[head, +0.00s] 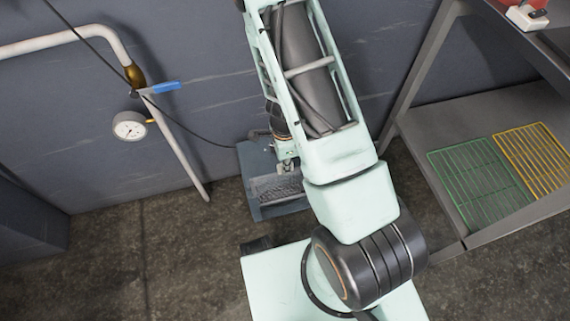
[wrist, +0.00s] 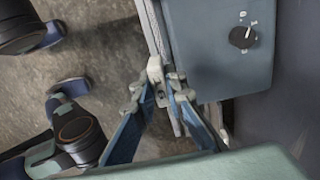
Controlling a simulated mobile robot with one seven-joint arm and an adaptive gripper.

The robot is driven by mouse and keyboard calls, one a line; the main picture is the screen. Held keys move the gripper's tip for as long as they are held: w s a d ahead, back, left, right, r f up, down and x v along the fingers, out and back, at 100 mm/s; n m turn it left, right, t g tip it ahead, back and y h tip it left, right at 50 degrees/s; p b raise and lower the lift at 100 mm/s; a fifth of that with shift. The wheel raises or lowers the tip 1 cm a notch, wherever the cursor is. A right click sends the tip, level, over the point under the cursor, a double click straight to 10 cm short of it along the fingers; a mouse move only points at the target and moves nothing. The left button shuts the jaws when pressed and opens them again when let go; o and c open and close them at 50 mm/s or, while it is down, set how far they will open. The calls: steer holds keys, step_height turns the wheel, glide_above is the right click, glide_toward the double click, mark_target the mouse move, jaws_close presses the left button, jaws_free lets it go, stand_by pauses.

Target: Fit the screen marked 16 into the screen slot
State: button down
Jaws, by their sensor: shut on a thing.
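My gripper (wrist: 160,94) is shut on a pale tab (wrist: 155,70) in the wrist view. The tab joins a thin, light mesh-like strip (wrist: 153,28), seen nearly edge-on, which I take to be the screen. No number 16 can be read on it. The strip runs along the side of a blue-grey machine (wrist: 222,60) with a black knob. In the head view my gripper (head: 287,164) is small and partly hidden by my arm, over the same machine (head: 257,160). A grey mesh panel (head: 275,188) shows there. The slot itself cannot be made out.
A metal rack (head: 430,130) stands at the right, with a green wire grid (head: 480,180) and a yellow one (head: 535,158) on its lower shelf. Floor at the left is clear.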

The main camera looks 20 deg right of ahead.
mark_target(285, 181)
steer(key=shift+f+b, duration=4.4)
steer(key=shift+f, duration=1.2)
stand_by(2.4)
